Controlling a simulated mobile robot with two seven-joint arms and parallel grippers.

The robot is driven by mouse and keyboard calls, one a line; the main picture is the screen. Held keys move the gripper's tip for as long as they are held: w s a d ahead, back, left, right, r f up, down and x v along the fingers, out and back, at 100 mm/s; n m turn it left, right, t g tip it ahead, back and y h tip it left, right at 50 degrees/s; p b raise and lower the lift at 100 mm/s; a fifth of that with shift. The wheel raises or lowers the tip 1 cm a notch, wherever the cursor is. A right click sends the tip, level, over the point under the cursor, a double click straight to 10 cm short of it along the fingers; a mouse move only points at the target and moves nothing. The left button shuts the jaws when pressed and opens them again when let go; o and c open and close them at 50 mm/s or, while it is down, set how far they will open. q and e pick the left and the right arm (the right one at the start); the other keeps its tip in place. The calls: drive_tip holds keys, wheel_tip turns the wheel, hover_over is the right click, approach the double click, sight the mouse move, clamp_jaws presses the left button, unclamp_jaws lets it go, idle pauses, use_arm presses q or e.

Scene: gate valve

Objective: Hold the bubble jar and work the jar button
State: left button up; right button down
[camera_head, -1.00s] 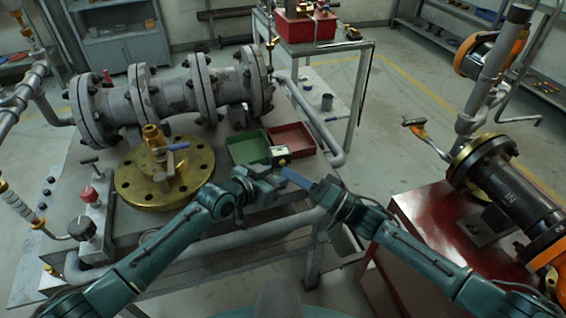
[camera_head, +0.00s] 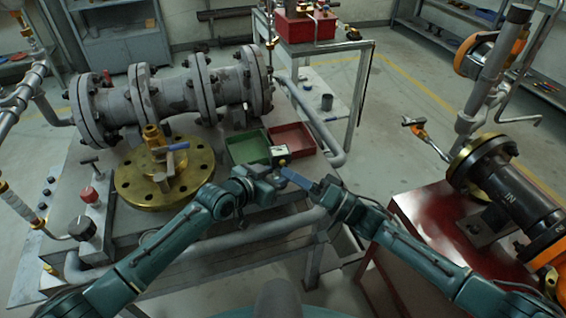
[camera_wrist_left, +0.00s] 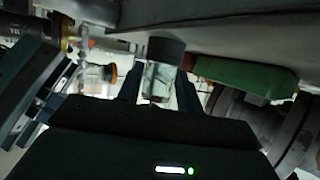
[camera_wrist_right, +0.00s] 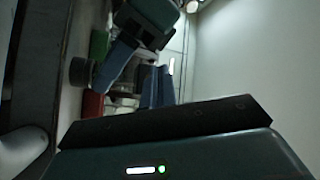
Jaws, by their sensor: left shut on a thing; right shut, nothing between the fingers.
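The bubble jar (camera_head: 279,152) shows as a small pale, dark-edged piece at the front of the trays in the head view. In the left wrist view the jar (camera_wrist_left: 160,80) is clear with a dark round cap, between my fingers. My left gripper (camera_head: 268,172) is shut on it. In the right wrist view a dark round end (camera_wrist_right: 81,71) sits by the left gripper's fingers. My right gripper (camera_head: 290,175) is shut and empty, its blue fingers pointing left beside the left gripper. I cannot make out the jar button.
A green tray (camera_head: 246,148) and a red tray (camera_head: 306,141) lie just behind the jar on the grey bench. A brass flange (camera_head: 190,187) with a valve stands left of my left gripper. A red cabinet (camera_head: 440,228) with a black pipe is at the right.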

drive_tip(key=shift+w+a, duration=0.1)
drive_tip(key=shift+w, duration=0.3)
drive_tip(key=shift+w+a, duration=0.1)
drive_tip(key=shift+w, duration=0.35)
idle(0.7)
drive_tip(key=shift+s, duration=0.15)
idle(0.3)
drive_tip(key=shift+s+d, duration=0.25)
drive_tip(key=shift+s, duration=0.45)
drive_tip(key=shift+s+d, duration=0.2)
drive_tip(key=shift+s, duration=0.6)
drive_tip(key=shift+s+d, duration=0.25)
drive_tip(key=shift+s, duration=0.6)
drive_tip(key=shift+s+d, duration=0.2)
drive_tip(key=shift+s, duration=0.6)
